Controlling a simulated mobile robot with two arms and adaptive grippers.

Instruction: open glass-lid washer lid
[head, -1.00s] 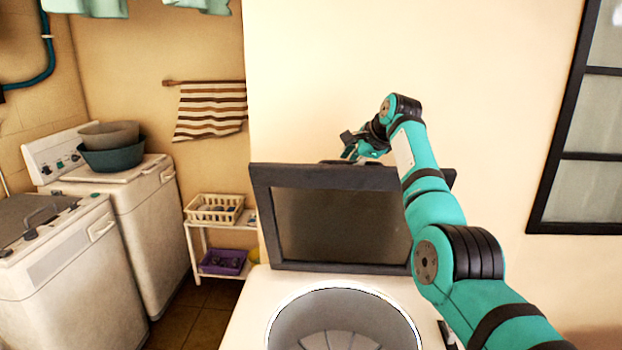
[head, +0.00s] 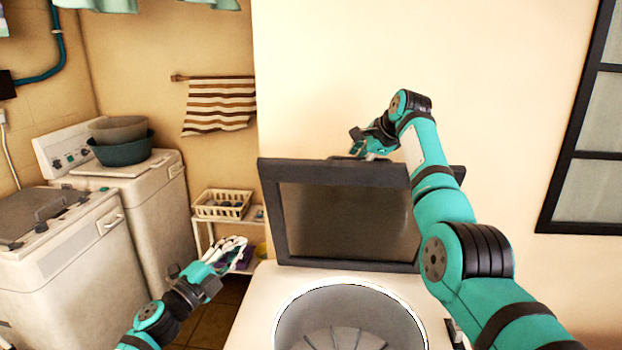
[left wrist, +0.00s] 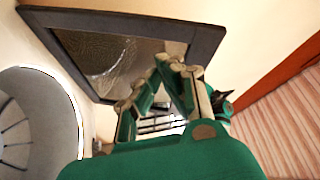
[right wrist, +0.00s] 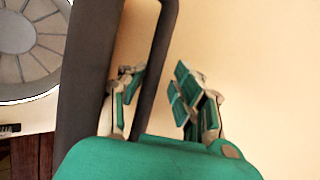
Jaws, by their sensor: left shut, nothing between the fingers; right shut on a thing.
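The glass lid (head: 345,220), in a dark frame, stands raised and nearly upright at the back of the white washer (head: 250,310). The round drum opening (head: 350,320) below it is uncovered. My right gripper (head: 360,152) is at the lid's top edge, shut on the lid's handle; in the right wrist view the dark handle bar (right wrist: 155,60) runs between its fingers, beside the lid frame (right wrist: 88,60). My left gripper (head: 238,245) is shut and empty, left of the lid and apart from it; the left wrist view shows the lid's glass (left wrist: 110,55) beyond its fingers.
Two other white washers (head: 70,250) stand at the left, one carrying stacked basins (head: 120,150). A small white rack with a cream basket (head: 222,205) stands behind my left gripper. A plain wall (head: 500,90) is close behind the lid.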

